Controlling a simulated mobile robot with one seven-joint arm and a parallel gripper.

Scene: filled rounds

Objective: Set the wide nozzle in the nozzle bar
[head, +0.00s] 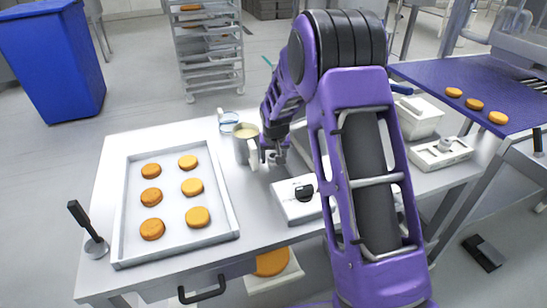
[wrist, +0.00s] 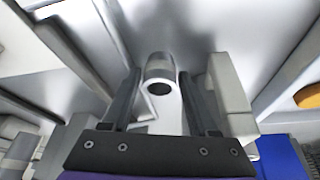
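My gripper (head: 276,156) is low over the table, just right of a white jug. In the wrist view its two dark fingers (wrist: 160,86) stand apart. A small grey metal cylinder with a dark round opening (wrist: 158,67) lies between the fingertips, with narrow gaps seeming to show on both sides. It looks like a nozzle, but I cannot tell its width class. A pale long holder with a grey upright piece (head: 440,152) stands at the right end of the table; it may be the nozzle bar.
The white jug (head: 241,150) stands close left of my gripper. A white box with a black knob (head: 300,199) is just in front. A tray (head: 228,212) of orange rounds fills the left. A pale bin (head: 418,118) stands behind right. A blue belt (head: 450,78) carries several rounds.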

